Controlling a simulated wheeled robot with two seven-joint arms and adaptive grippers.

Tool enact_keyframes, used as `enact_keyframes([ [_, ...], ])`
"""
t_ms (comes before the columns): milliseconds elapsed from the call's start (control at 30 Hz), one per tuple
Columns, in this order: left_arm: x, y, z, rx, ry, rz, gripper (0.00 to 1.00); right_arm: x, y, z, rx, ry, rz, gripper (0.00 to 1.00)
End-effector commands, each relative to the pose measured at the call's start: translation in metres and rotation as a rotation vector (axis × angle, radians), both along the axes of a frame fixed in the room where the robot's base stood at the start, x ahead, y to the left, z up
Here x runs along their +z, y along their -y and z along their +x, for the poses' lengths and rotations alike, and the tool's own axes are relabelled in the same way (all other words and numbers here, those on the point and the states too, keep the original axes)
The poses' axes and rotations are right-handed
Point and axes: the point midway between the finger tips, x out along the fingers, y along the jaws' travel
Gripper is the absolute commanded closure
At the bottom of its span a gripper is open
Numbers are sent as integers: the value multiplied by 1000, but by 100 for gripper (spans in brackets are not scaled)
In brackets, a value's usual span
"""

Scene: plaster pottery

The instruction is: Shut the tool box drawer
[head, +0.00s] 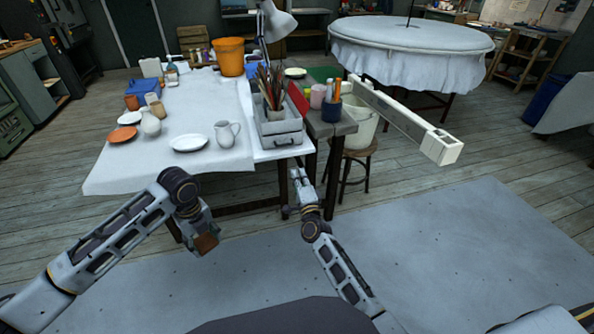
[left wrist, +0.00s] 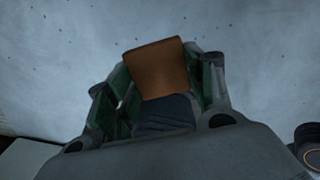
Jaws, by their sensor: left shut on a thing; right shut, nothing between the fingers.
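The grey tool box (head: 268,112) stands at the right end of the white-covered table, with brushes upright in it. Its drawer (head: 281,139) faces me low on the front, close to the table's edge; how far it stands out is hard to tell. My right gripper (head: 297,174) is shut and empty, just below and in front of the drawer, seemingly apart from it. My left gripper (head: 205,238) is shut on a brown block (left wrist: 160,68), low in front of the table and away from the tool box.
The table (head: 104,178) carries a white jug (head: 228,133), a white plate (head: 189,143), an orange plate (head: 122,134) and an orange bucket (head: 230,57). A lamp (head: 275,22) rises behind the tool box. A dark pot (head: 331,109) and a stool (head: 361,155) are to its right. The floor in front is clear.

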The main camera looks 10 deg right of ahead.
Motion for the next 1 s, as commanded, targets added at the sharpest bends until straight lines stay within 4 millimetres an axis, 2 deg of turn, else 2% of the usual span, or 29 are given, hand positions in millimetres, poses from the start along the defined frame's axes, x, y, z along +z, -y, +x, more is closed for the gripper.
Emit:
enact_keyframes([
  [233, 1, 0, 0, 0, 0, 0, 72, -1, 0, -8, 1, 0, 0, 100],
  [1000, 1, 0, 0, 53, 0, 0, 72, -1, 0, -8, -2, 0, -17, 100],
])
